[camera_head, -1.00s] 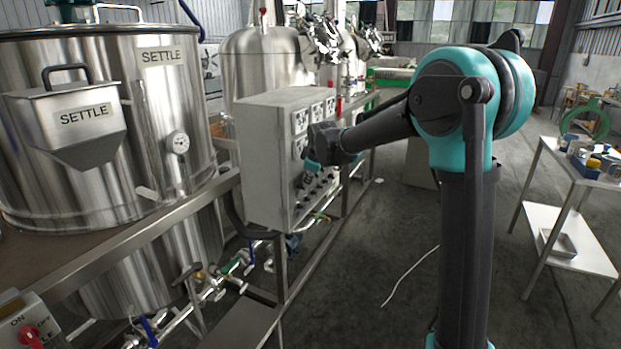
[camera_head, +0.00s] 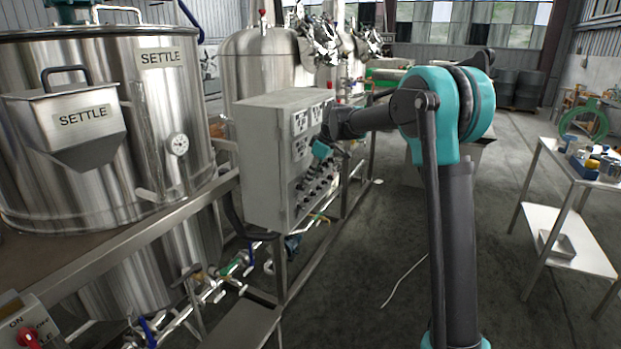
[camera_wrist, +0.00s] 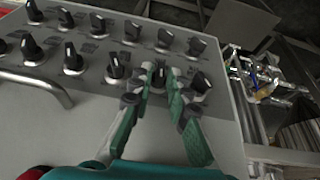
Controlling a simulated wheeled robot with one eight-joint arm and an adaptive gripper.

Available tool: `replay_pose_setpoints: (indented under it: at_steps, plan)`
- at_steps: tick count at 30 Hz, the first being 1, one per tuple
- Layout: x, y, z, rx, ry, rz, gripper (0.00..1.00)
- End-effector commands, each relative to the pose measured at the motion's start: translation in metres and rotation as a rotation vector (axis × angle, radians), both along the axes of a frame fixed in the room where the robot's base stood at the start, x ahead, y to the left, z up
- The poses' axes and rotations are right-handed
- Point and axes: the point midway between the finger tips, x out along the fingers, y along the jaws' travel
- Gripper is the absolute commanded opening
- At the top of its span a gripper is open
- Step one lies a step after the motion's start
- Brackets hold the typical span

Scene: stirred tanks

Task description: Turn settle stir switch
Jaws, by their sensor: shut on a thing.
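A grey control box (camera_head: 262,165) with rows of black switches hangs beside the settle tank (camera_head: 170,110). In the wrist view, the panel (camera_wrist: 215,120) carries two rows of black knobs with pale pointer marks. My gripper (camera_wrist: 160,82) has its green-padded fingers on both sides of a lower-row knob (camera_wrist: 159,73), second from the right, and is shut on it. The fingers partly hide this knob. The small labels cannot be read, so I cannot tell which one is the settle stir switch. In the head view my gripper (camera_head: 322,150) is at the box's front face, mostly hidden.
A neighbouring knob (camera_wrist: 200,83) is close to the right finger, and another (camera_wrist: 116,66) is to the left. A metal handle (camera_wrist: 40,86) sticks out at the panel's left. A table with small items (camera_head: 572,165) stands at the right, with open floor between.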

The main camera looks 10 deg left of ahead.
Motion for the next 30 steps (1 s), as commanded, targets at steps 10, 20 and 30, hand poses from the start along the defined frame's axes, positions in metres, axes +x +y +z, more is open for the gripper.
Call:
replay_pose_setpoints:
  at_steps: [10,20,30]
  plan:
    - [0.0088,-0.0035,-0.0025,0.103,0.29,0.0,0.0]
    - [0.0117,-0.0044,-0.0042,0.168,0.47,0.002,0.0]
    - [0.0121,-0.0052,-0.0052,0.19,0.535,0.0,0.0]
